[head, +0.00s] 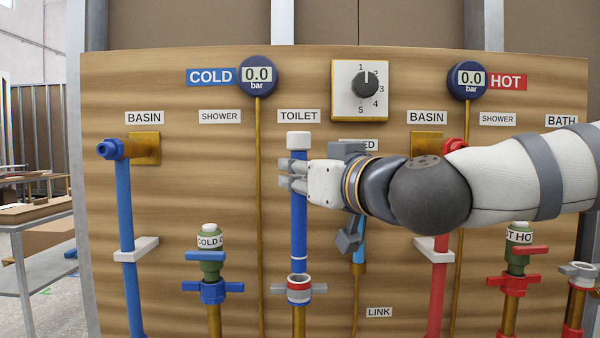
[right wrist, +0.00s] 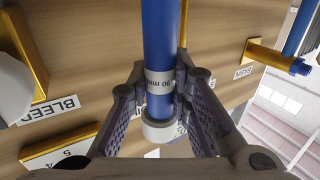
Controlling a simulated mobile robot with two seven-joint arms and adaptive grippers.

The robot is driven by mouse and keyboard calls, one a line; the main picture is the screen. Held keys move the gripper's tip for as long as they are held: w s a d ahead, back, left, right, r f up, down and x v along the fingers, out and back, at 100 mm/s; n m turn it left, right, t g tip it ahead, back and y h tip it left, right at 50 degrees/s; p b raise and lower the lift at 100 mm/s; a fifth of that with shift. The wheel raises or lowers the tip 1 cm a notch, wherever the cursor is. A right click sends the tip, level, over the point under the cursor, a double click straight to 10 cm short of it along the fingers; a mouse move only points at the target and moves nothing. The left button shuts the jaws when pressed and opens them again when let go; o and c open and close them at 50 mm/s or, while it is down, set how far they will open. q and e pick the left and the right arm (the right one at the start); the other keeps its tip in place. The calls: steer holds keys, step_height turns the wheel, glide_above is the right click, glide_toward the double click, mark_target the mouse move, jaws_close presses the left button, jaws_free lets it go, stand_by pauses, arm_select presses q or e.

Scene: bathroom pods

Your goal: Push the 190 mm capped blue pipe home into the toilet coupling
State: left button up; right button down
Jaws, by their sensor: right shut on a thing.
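The blue pipe (head: 299,226) stands upright under the TOILET label, with a white cap (head: 298,141) on top. My right gripper (head: 290,176) comes from the right and is shut on the pipe just below the cap. The right wrist view shows the pipe (right wrist: 158,40), its "190 mm" band and the cap (right wrist: 160,130) between the fingers. My left gripper is not in view.
A blue basin pipe (head: 124,205) stands left and a red one (head: 437,260) right. A valve with a green body (head: 210,265) is left of the coupling. A dial (head: 365,88) sits above. A short light-blue pipe (head: 359,250) is close on the right, behind my gripper.

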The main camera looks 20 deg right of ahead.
stand_by(0.4)
steer(key=shift+f, duration=1.75)
steer(key=c, duration=1.4)
jaws_free()
steer(key=shift+s, duration=0.15)
glide_toward(303, 196)
steer(key=x, duration=0.3)
